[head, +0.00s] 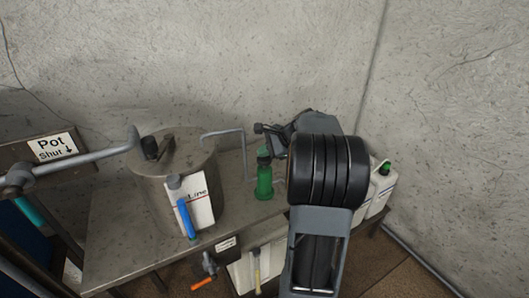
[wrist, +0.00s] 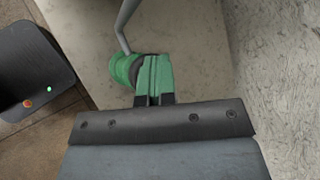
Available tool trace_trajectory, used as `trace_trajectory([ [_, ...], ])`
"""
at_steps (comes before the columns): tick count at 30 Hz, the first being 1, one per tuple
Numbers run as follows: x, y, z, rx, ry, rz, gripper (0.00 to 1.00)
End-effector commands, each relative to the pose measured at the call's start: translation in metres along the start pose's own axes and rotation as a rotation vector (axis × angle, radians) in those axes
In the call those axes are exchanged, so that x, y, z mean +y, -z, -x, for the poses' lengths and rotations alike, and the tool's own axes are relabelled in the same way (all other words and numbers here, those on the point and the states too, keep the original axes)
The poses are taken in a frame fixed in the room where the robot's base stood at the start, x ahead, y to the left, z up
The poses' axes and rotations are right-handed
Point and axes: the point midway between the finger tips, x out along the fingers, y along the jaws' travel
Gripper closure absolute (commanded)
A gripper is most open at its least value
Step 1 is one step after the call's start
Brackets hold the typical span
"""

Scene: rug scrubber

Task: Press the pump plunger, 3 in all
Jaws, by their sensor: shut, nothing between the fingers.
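A green pump bottle (head: 264,184) stands upright on the metal bench, right of centre in the head view. It also shows in the wrist view (wrist: 122,69) as a round green shape, partly hidden by my fingers. Its dark pump top (head: 263,161) is at the upper end; in the wrist view only a dark sliver shows beside the fingers. My gripper (head: 264,149) is shut and empty, its green fingertips directly above the pump top. They also show side by side in the wrist view (wrist: 154,73). I cannot tell whether they touch the plunger.
A metal pot (head: 158,172) stands left on the bench (head: 106,232), with a white box (head: 201,203) and blue bottle (head: 185,216) before it. A bent grey rod (head: 243,149) rises beside the green bottle. White jugs (head: 380,188) stand right; a concrete wall (head: 300,55) is behind.

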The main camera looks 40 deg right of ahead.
Motion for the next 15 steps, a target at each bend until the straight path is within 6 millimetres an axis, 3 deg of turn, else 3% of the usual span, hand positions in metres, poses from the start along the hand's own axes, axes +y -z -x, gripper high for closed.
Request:
trace_trajectory([
  [15, 0.0045, 0.0040, -0.0056, 0.000, -0.003, -0.002, 1.00],
])
